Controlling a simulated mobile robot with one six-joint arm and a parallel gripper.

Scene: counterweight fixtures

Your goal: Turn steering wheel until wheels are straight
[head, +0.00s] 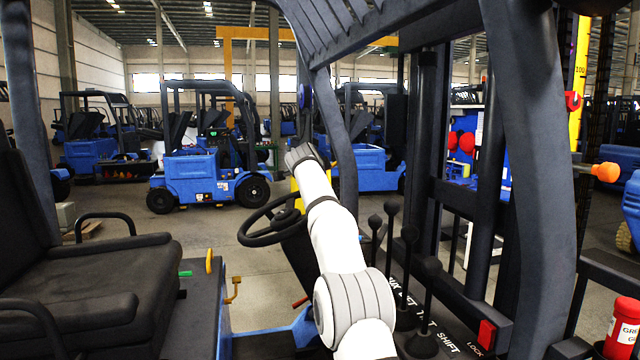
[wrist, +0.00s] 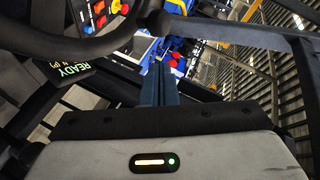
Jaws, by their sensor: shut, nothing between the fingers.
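The black steering wheel (head: 262,241) stands tilted on its dark column left of my white arm in the head view. In the wrist view part of its dark rim (wrist: 55,43) curves across the upper left. My gripper (wrist: 160,68) shows its two dark blue fingers side by side, shut and empty, to the right of that rim and apart from it in the picture. In the head view my arm hides the right part of the wheel, and I cannot make out the fingers there. The steered wheels of this truck are out of sight.
A black seat (head: 95,270) stands at left. Several black knobbed levers (head: 409,236) stand right of my arm, near the dark mast (head: 435,150). A "READY" display (wrist: 75,70) lies near the rim in the wrist view. Blue forklifts (head: 190,175) are parked behind on open floor.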

